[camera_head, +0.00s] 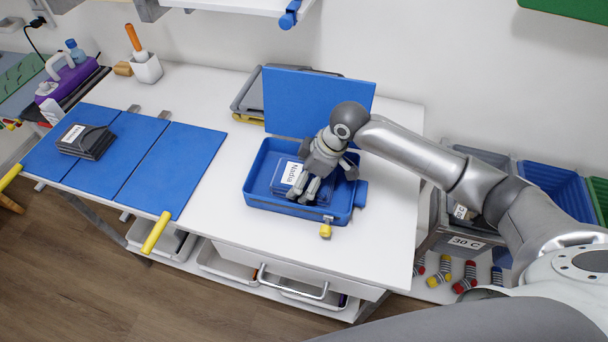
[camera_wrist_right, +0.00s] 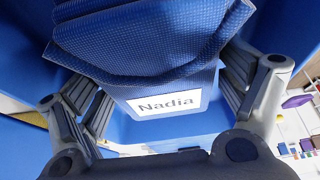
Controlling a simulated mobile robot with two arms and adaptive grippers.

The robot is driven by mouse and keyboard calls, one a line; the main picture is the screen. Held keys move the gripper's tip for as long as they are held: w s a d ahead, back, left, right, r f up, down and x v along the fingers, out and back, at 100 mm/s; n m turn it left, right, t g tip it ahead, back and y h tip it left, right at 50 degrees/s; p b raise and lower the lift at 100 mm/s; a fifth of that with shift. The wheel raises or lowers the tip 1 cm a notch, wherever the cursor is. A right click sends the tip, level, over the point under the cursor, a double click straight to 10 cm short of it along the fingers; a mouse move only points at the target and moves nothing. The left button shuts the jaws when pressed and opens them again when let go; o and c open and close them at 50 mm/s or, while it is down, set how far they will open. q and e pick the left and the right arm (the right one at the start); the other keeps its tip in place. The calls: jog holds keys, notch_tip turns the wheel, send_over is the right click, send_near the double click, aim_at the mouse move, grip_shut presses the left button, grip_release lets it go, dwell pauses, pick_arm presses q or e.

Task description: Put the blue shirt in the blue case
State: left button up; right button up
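The blue case (camera_head: 256,193) lies open on the white table, its lid (camera_head: 312,100) standing up behind the tray. The folded blue shirt (camera_head: 284,186), with a white "Nadia" label, lies inside the tray, partly hidden by my right gripper. In the right wrist view the shirt (camera_wrist_right: 150,45) fills the space between the spread fingers, its label toward the camera. My right gripper (camera_head: 318,186) is low over the tray, fingers apart on either side of the shirt; whether they touch the cloth is unclear. My left gripper is not in view.
At the left, a blue folding board (camera_head: 172,165) with yellow handles bears a dark folded item (camera_head: 87,141) with a label. A white cup (camera_head: 147,68) stands at the back. Bins (camera_head: 555,184) and striped socks are at the right. The table front right is clear.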

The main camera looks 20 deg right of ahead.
jog(key=shift+o, duration=0.2)
jog(key=shift+r, duration=0.1)
jog(key=b+v, duration=0.1)
jog(key=v, duration=1.1)
dwell(0.3)
